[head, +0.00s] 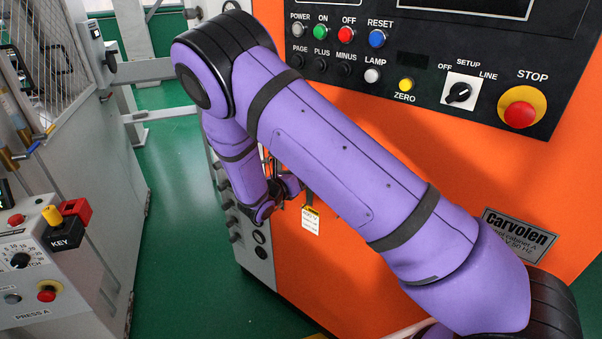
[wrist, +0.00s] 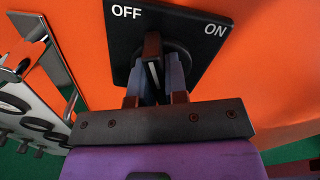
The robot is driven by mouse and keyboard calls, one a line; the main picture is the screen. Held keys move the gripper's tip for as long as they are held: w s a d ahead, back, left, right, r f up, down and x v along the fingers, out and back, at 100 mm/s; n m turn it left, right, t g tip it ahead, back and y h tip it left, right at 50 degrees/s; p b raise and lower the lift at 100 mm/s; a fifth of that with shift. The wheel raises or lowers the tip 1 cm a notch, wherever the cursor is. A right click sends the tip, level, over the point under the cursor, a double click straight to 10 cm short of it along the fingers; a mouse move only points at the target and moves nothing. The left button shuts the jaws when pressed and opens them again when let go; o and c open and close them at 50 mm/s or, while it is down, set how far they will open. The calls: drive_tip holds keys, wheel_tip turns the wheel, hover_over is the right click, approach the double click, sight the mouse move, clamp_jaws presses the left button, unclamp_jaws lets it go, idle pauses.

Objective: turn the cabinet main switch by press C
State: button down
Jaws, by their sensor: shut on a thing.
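The main switch is a dark rotary handle (wrist: 152,48) with a white line, on a black plate (wrist: 190,22) marked OFF and ON. In the wrist view the handle points up the picture, between the two marks and nearer OFF. My gripper (wrist: 154,82) is shut on the handle, one finger on each side. In the head view my gripper (head: 281,190) is low at the side of the orange cabinet (head: 400,150), and my purple arm hides the switch. A yellow-and-white tag (head: 311,219) hangs just right of my gripper.
The cabinet's black panel (head: 420,88) carries several buttons, a SETUP selector (head: 458,93) and a red STOP button (head: 519,114). A grey machine (head: 75,265) marked PRESS A, with a KEY switch, stands at left. Green floor lies between.

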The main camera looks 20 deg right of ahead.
drive_tip(key=shift+w+a+f+n, duration=0.1)
drive_tip(key=shift+n, duration=2.2)
drive_tip(key=c, duration=1.1)
unclamp_jaws()
drive_tip(key=shift+c, duration=0.2)
drive_tip(key=shift+a, duration=0.1)
drive_tip(key=v, duration=1)
drive_tip(key=shift+s+a, duration=0.2)
drive_tip(key=shift+a, duration=0.05)
